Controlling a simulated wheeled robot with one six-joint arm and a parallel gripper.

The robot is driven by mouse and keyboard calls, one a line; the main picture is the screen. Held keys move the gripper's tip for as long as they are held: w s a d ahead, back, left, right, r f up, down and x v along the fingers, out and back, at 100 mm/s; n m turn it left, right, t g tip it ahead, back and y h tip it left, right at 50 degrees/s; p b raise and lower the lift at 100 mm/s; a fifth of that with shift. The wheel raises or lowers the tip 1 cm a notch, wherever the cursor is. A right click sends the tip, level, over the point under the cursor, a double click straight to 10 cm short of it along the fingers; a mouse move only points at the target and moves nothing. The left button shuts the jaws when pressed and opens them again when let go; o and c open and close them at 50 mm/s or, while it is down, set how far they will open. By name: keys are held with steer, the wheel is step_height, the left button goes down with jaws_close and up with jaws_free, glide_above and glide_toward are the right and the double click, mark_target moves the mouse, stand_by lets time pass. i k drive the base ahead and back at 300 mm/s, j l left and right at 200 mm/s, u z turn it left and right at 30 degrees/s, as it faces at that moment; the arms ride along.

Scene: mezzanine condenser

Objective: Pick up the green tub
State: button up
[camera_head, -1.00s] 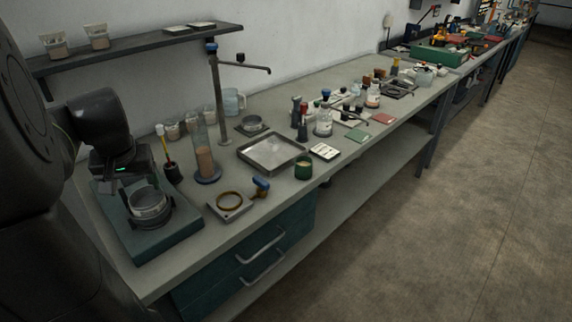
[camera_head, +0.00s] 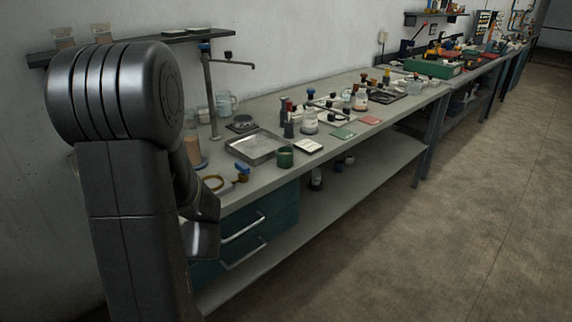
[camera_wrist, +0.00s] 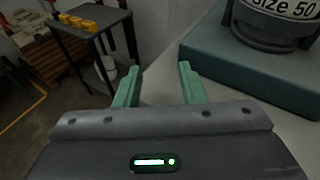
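The green tub (camera_head: 285,157) is small, round and dark green. It stands upright near the bench's front edge in the head view, at the front right corner of the metal tray. The wrist view does not show the tub. My gripper (camera_wrist: 160,84) is open and empty in the wrist view, its two green fingers apart over the pale bench top. In the head view my arm fills the left side and I cannot make out the gripper's fingers. The gripper is well away from the tub.
A metal tray (camera_head: 257,147) lies behind and left of the tub, and a white card (camera_head: 308,146) lies to its right. Bottles and a tall stand (camera_head: 212,95) rise behind. The wrist view shows a teal base (camera_wrist: 235,62) bearing a labelled sieve (camera_wrist: 275,22). Floor is clear in front.

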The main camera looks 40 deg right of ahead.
mark_target(285, 158)
steer(key=i+l+z, duration=0.15)
steer(key=z, duration=1.35)
steer(key=i+j+z, duration=0.15)
steer(key=i, duration=0.4)
